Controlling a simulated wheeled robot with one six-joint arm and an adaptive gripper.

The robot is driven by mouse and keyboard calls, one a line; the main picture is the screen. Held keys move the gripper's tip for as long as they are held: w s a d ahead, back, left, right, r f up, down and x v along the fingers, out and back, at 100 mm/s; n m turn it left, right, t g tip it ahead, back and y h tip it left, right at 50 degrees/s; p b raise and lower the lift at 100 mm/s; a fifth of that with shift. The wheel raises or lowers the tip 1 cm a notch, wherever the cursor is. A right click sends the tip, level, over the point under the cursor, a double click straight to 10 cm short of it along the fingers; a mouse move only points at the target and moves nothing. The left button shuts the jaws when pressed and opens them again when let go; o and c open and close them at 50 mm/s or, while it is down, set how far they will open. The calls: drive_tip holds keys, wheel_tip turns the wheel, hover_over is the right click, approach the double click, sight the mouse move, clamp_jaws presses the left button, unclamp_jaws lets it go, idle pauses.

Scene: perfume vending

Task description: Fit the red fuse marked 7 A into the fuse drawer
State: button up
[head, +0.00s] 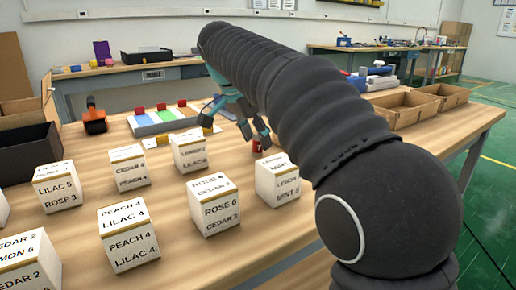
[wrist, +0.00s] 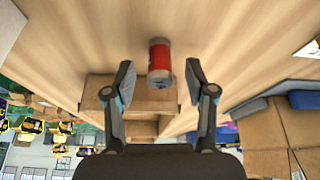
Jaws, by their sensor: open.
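A small red cylinder (wrist: 160,64) with pale ends, which looks like the fuse, is in the wrist view on the wooden table. Its dark mark is too small to read. It also shows as a red piece (head: 257,146) behind a white box in the head view, partly hidden. My gripper (wrist: 160,82) is open, with one finger to each side of the cylinder's near end; I cannot tell whether they touch it. In the head view my gripper (head: 238,118) is low over the table. I cannot make out which thing is the fuse drawer.
Several white labelled boxes (head: 128,239) stand on the table's front. A tray with coloured strips (head: 165,122) and an orange-black item (head: 94,119) are behind. A black bin (head: 30,155) is at left; open wooden trays (head: 405,110) are at right.

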drive_tip(key=shift+w+d+f, duration=0.1)
drive_tip(key=shift+d+f, duration=0.05)
drive_tip(key=shift+f, duration=0.4)
clamp_jaws()
drive_tip(key=shift+r, duration=0.45)
drive_tip(key=r, duration=0.2)
drive_tip(key=r+p, duration=0.1)
drive_tip(key=r, duration=0.1)
drive_tip(key=shift+d, duration=0.2)
drive_tip(key=s+d+r, duration=0.3)
drive_tip(key=d+r, duration=0.3)
drive_tip(key=d, duration=0.4)
drive_tip(key=shift+d+p, duration=0.4)
drive_tip(key=shift+p, duration=0.05)
